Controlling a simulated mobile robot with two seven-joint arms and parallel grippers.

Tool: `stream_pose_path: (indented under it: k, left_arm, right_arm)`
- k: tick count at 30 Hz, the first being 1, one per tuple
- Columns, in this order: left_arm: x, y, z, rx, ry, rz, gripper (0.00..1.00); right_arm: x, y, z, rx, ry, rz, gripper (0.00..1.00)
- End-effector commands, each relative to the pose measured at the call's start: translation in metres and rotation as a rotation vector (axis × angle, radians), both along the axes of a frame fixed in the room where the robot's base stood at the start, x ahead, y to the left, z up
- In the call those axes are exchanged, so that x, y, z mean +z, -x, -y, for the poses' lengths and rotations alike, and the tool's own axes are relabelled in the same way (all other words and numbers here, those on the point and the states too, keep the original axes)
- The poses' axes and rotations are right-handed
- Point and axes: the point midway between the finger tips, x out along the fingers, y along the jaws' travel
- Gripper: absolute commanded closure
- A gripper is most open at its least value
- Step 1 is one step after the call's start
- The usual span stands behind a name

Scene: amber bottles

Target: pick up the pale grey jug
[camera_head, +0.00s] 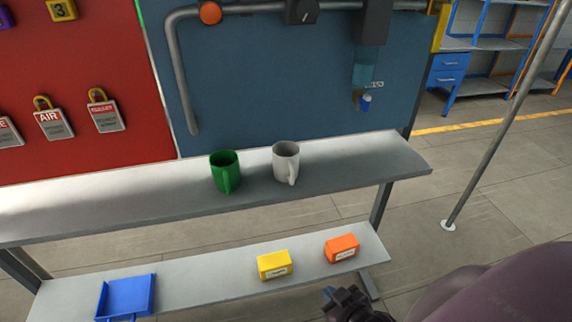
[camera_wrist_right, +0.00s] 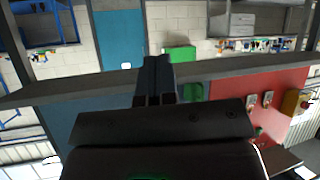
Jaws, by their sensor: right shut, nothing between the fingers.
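The pale grey jug (camera_head: 284,164) stands upright on the upper grey shelf in the head view, with its handle toward me. A green mug (camera_head: 224,172) stands to its left, a small gap apart. My right gripper (camera_head: 332,295) is at the bottom of the head view, below and to the right of the jug and well apart from it. In the right wrist view its fingers (camera_wrist_right: 155,80) are together with nothing between them. I cannot make out the jug in the wrist view. My left gripper is not in view.
The upper shelf (camera_head: 120,206) is clear left of the green mug. A blue wall panel stands behind it. The lower shelf (camera_head: 205,292) holds a yellow box (camera_head: 274,265), an orange box (camera_head: 342,248) and a blue tray (camera_head: 128,296). A grey pole (camera_head: 500,130) stands at right.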

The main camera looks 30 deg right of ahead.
Motion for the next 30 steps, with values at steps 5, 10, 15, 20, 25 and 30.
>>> stream_pose_path:
  k: [5,10,15,20,25,30]
  left_arm:
    - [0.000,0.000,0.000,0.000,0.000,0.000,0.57]
    - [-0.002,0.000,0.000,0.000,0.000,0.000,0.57]
    - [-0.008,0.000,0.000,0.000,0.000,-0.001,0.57]
    - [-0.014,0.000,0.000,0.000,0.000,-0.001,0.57]
    - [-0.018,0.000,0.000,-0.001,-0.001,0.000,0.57]
    - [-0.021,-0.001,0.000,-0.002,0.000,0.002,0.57]
  right_arm:
    - [0.000,0.000,0.000,0.000,0.000,0.001,0.98]
    - [0.007,-0.016,-0.002,0.009,0.002,0.029,0.72]
    - [0.026,-0.057,-0.016,0.044,0.002,0.111,0.59]
    - [0.050,-0.101,-0.031,0.115,0.162,0.187,0.59]
    - [0.073,-0.134,-0.039,0.228,0.536,0.225,0.59]
    - [0.098,-0.159,-0.039,0.334,1.032,0.206,0.59]
